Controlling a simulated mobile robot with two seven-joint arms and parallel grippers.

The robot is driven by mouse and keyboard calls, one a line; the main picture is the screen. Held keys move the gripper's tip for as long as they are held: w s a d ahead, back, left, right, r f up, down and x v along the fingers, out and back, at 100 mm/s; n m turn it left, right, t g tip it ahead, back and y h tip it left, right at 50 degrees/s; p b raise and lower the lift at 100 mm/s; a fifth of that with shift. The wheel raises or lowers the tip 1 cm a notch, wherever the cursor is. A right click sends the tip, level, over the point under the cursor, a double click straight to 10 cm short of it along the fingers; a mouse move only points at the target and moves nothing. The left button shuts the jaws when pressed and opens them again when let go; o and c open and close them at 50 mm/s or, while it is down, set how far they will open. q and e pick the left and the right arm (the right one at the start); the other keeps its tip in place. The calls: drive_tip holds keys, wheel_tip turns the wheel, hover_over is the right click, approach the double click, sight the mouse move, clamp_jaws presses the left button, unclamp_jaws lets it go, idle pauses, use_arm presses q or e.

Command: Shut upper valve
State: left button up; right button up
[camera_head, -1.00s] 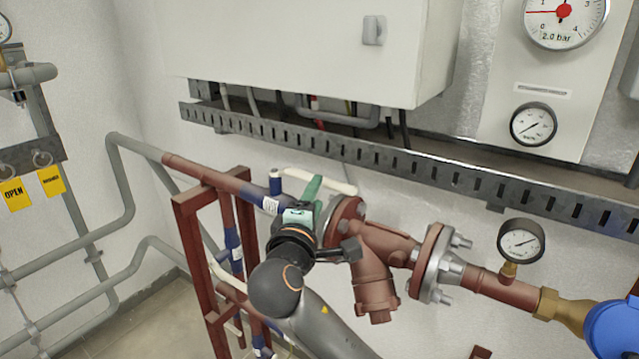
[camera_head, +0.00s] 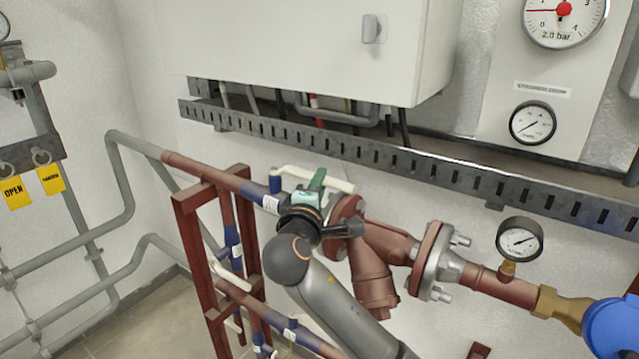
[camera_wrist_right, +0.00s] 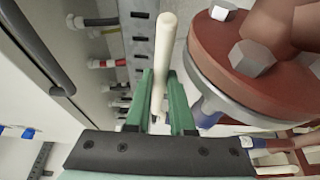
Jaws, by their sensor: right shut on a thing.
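The upper valve's cream lever handle (camera_head: 341,186) lies above the upper red-and-blue pipe, close to the flanges, and runs roughly along the pipe. A short blue stem (camera_head: 275,184) shows under its left end. My right gripper (camera_head: 317,182) has green fingers and is shut on the handle. In the right wrist view the handle (camera_wrist_right: 166,45) passes between the two green fingertips of the gripper (camera_wrist_right: 162,80) and sticks out beyond them. My dark wrist hides most of the valve body in the head view. My left gripper is not in view.
A slotted metal cable tray (camera_head: 380,157) runs just above the handle, under a white cabinet (camera_head: 300,50). A bolted red flange (camera_head: 430,262) stands to the right. A red frame (camera_head: 203,270) and lower valve levers are at lower left.

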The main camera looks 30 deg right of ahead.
clamp_jaws()
idle(0.8)
